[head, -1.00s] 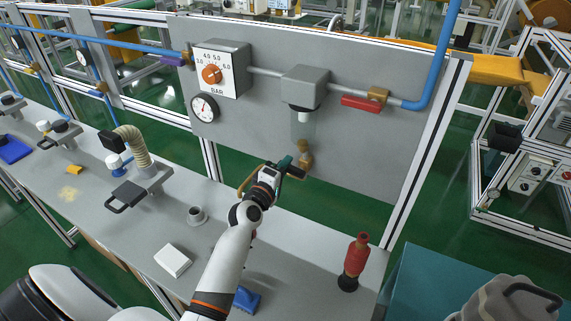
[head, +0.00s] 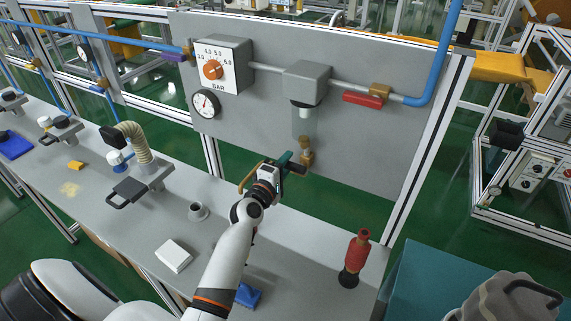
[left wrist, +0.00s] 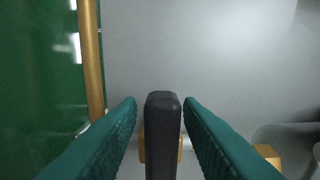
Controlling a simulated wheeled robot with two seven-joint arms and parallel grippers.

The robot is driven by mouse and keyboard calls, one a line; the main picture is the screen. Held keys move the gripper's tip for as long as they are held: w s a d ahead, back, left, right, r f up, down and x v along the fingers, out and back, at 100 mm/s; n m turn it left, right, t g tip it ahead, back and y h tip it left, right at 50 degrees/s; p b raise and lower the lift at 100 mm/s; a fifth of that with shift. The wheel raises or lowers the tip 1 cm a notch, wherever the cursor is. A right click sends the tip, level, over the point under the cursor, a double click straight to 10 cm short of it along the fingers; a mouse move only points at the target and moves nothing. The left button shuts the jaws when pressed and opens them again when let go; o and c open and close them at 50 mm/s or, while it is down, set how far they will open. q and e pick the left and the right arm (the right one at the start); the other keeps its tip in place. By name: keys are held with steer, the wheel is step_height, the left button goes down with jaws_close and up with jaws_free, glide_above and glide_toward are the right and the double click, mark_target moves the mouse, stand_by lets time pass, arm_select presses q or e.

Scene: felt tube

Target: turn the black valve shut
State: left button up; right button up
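The black valve handle (head: 297,168) sits low on the grey panel at the brass fitting (head: 306,155) under the filter bowl. In the left wrist view the black handle (left wrist: 163,135) stands upright in the picture between the two green fingers of my left gripper (left wrist: 160,104). Gaps show on both sides of the handle, so the fingers are open around it and not clamped. In the head view the left gripper (head: 284,164) is at the handle and partly covers it. My right gripper is not in view.
A red valve lever (head: 363,100), pressure dial (head: 213,70) and gauge (head: 205,104) are on the panel (head: 370,150). A red bottle (head: 356,258), white block (head: 173,256) and blue object (head: 247,295) are on the bench. A yellow-brown bar (left wrist: 92,60) runs beside the left finger.

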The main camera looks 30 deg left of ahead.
arm_select(q)
steer(key=shift+o, duration=0.2)
steer(key=shift+s, duration=0.1)
steer(key=s+b, duration=0.2)
steer(key=s, duration=1)
steer(key=shift+d, duration=0.35)
steer(key=shift+f, duration=0.1)
